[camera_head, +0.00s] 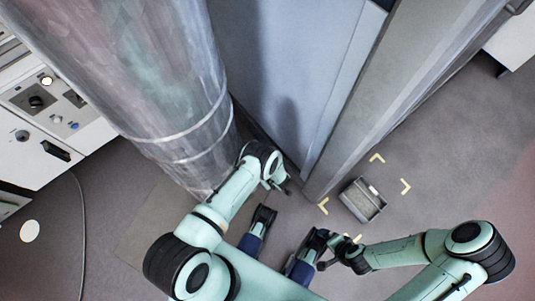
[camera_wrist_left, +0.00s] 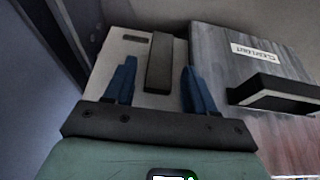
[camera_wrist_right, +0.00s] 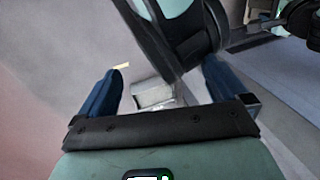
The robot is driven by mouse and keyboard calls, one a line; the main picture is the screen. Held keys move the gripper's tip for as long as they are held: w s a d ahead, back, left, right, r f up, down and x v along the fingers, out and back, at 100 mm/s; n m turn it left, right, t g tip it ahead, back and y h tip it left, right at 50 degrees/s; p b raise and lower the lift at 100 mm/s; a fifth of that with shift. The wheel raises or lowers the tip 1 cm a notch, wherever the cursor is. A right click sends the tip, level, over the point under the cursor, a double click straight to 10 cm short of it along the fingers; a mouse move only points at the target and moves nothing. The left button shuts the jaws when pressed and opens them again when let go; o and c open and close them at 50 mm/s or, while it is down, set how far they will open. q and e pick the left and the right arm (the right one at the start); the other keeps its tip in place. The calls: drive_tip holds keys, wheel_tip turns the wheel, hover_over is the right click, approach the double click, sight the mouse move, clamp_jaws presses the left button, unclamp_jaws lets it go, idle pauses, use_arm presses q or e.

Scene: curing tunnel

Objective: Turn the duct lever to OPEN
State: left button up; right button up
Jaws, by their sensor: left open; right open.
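In the left wrist view a dark grey upright bar (camera_wrist_left: 159,66), which looks like the duct lever, stands on a pale plate (camera_wrist_left: 112,68) with a small dark label at its top left. My left gripper (camera_wrist_left: 158,72) is open, with one blue finger on each side of the bar in the picture. I see no contact, and the depth between them is unclear. Lettering for OPEN is not readable. In the head view the large grey metal duct (camera_head: 165,75) rises at the left, beside my left wrist; the lever is hidden there. My right gripper (camera_wrist_right: 165,75) is open and empty.
A panel marked CLEAN OUT (camera_wrist_left: 243,52) with a black handle (camera_wrist_left: 275,90) is right of the plate. A grey open bin (camera_head: 362,200) sits on the floor between yellow corner marks. A control cabinet (camera_head: 45,110) stands far left. Floor at right is clear.

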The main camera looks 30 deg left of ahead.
use_arm(q)
drive_tip(key=p+v, duration=0.4)
drive_tip(key=v, duration=0.9)
drive_tip(key=shift+r, duration=0.15)
use_arm(e)
drive_tip(key=s+a+r+g, duration=0.2)
drive_tip(key=s+r, duration=0.2)
drive_tip(key=s, duration=0.1)
drive_tip(key=shift+s+a+r+y, duration=0.3)
drive_tip(key=shift+s+r+y, duration=0.05)
drive_tip(key=shift+r+y, duration=0.05)
